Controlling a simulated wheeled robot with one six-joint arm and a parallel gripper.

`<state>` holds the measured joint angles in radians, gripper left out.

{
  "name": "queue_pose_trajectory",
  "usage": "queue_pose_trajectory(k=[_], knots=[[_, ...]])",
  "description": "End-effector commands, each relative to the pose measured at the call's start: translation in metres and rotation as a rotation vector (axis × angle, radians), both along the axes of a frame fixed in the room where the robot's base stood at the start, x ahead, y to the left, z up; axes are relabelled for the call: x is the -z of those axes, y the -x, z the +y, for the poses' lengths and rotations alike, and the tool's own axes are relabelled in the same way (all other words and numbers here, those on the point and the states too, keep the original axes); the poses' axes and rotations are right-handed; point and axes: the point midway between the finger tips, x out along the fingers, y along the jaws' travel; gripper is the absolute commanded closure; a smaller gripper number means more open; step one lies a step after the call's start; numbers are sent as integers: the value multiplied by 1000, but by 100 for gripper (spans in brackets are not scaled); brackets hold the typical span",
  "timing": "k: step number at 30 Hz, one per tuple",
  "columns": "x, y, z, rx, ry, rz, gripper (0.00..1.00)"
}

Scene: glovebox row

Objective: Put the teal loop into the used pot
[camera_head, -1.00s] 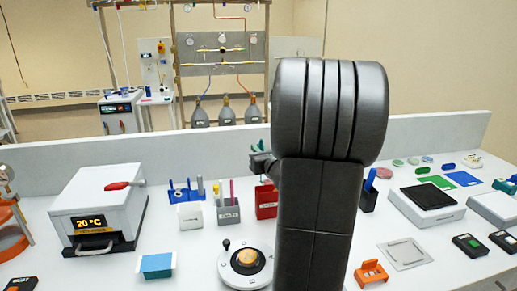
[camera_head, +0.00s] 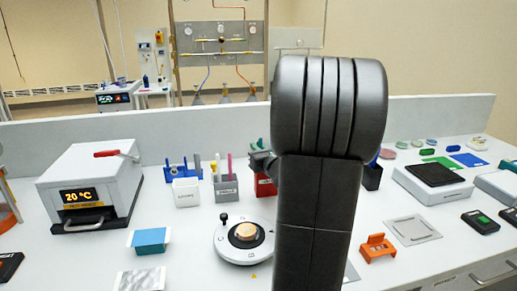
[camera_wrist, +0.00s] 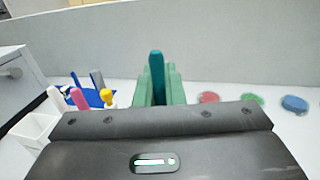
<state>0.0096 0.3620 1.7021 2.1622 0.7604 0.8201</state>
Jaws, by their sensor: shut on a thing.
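My gripper (camera_wrist: 158,85) shows green fingers in the wrist view, closed on the upright teal loop (camera_wrist: 156,68). Only the loop's straight teal handle shows; its lower part is hidden behind my wrist. In the head view my gripper (camera_head: 262,145) is partly hidden by my arm, above and behind the red pot (camera_head: 265,188). A grey pot (camera_head: 226,190) holding several sticks and a white pot (camera_head: 187,194) stand left of it. A dark pot (camera_head: 372,178) stands right of my arm. The pot labels are too small to read, so I cannot tell which is the used pot.
A blue rack (camera_head: 178,172) stands behind the white pot. A round device with an orange centre (camera_head: 245,237) sits in front of the pots. A heater box (camera_head: 95,185) stands at left, and a flat device (camera_head: 432,185) at right. The back wall panel (camera_head: 60,143) borders the bench.

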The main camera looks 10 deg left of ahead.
Motion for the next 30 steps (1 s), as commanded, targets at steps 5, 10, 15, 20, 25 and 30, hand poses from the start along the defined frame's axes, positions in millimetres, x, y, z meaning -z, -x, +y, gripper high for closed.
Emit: queue_pose_trajectory(k=[5,10,15,20,25,30], knots=[[0,0,0,0,0,0,100],[0,0,0,0,0,0,100],[2,0,0,0,0,0,100],[5,0,0,0,0,0,100],[8,0,0,0,0,0,100],[10,0,0,0,0,0,100]])
